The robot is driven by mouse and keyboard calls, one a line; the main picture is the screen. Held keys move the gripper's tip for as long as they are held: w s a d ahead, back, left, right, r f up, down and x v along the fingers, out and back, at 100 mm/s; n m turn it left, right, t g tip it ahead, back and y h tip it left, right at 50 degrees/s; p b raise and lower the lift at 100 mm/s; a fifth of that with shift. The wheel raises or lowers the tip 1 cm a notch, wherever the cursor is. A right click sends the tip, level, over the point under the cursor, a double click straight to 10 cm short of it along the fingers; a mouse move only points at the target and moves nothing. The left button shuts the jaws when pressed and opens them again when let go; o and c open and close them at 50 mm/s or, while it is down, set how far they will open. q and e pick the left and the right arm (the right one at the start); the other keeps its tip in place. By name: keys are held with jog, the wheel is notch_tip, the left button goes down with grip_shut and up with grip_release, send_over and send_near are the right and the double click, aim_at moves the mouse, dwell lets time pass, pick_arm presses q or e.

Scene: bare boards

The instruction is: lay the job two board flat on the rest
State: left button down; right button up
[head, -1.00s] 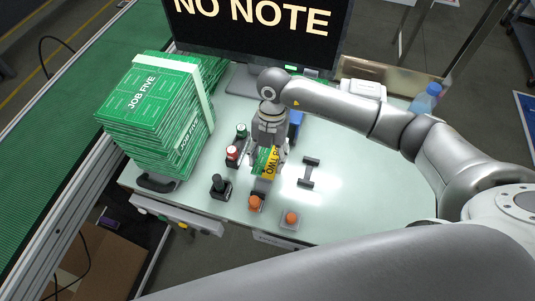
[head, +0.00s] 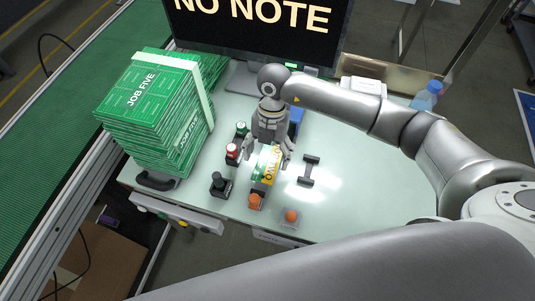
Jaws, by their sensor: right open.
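The job two board (head: 267,170), green with a yellow label reading TWO, is on the pale table among small knobs and buttons. Its upper part lies under my right gripper (head: 268,156), and I cannot tell what supports it. The right gripper is open, with one finger to each side of the board's upper end; whether they touch it is unclear. A dark H-shaped stand (head: 309,170), which may be the rest, is bare on the table to the right of the board. My left gripper is not in view.
A tall stack of green job five boards (head: 150,105) stands at the left. Black (head: 220,184), red (head: 232,153) and green (head: 242,129) knobs and orange buttons (head: 291,216) surround the board. A monitor (head: 260,30) reads NO NOTE.

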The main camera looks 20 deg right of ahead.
jog(key=v, duration=1.1)
jog(key=shift+r, duration=0.2)
jog(key=shift+r, duration=0.15)
jog(key=v, duration=1.1)
jog(key=shift+r, duration=0.4)
jog(key=shift+d, duration=0.1)
